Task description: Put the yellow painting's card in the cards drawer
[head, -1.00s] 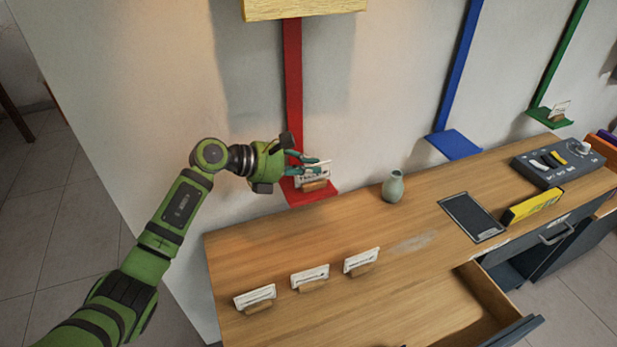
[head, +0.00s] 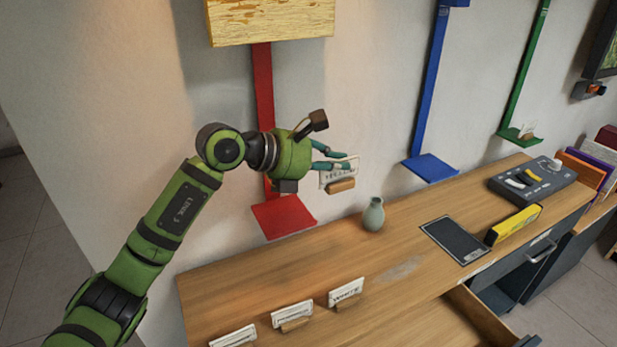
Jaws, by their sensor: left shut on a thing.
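My left gripper (head: 335,162) is shut on a white card (head: 337,177) in a small wooden holder (head: 341,185). It holds them in the air, to the right of the red ledge (head: 284,216) and above the back of the desk. The card's lettering is too small to read surely. The red ledge is bare. The lower part of a yellow painting (head: 270,22) shows above it. An open drawer (head: 472,318) juts from the desk's front at the lower right; its label is not visible. My right gripper is not in view.
Several cards in wooden holders line the desk (head: 225,290), one marked WHITE (head: 346,291). A grey-green vase (head: 373,215) stands below and right of the held card. A dark tablet (head: 454,240), yellow box (head: 514,224) and control panel (head: 533,183) lie farther right. The blue ledge (head: 431,167) is empty.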

